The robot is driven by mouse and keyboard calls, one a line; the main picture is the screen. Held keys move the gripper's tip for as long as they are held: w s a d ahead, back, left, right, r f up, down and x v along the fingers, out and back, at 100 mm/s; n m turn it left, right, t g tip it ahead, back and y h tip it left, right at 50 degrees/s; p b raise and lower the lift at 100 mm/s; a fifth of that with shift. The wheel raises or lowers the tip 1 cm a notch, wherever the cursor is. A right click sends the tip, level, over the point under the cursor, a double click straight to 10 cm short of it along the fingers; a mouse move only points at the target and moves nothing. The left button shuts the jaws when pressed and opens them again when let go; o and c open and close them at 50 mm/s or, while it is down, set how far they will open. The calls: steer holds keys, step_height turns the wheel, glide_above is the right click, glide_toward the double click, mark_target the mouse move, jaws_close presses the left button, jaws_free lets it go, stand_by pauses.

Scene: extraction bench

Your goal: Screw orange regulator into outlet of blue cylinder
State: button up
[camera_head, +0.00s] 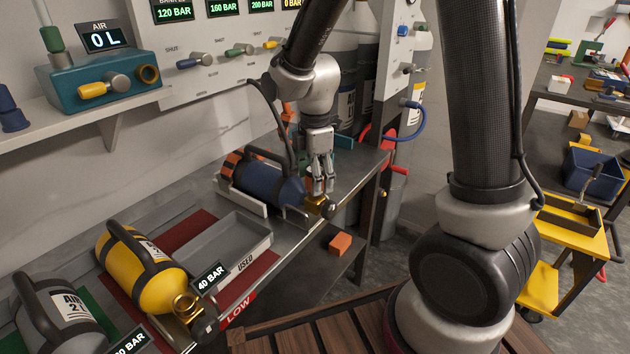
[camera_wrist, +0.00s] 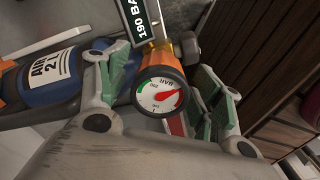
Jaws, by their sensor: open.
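The blue cylinder (camera_head: 268,180) lies on its side at the far end of the bench, its valve end towards the right. It also shows at the left of the wrist view (camera_wrist: 57,76). The orange regulator (camera_wrist: 186,48), with a round white BAR gauge, is at the cylinder's valve end in the wrist view. Whether it is threaded into the outlet cannot be told. My gripper (camera_head: 321,188) is over the valve end, pointing down. In the wrist view its fingers (camera_wrist: 158,78) stand apart on either side of the regulator and gauge; the jaws are open.
A yellow cylinder (camera_head: 142,266) and a grey cylinder (camera_head: 60,318) lie nearer on the bench. A grey USED tray (camera_head: 262,236) lies between yellow and blue. A 190 BAR tag (camera_wrist: 137,18) is beside the regulator. An orange block (camera_head: 340,243) is below the bench edge.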

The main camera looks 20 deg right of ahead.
steer(key=c, duration=1.2)
steer(key=m, duration=2.7)
steer(key=shift+m, duration=0.3)
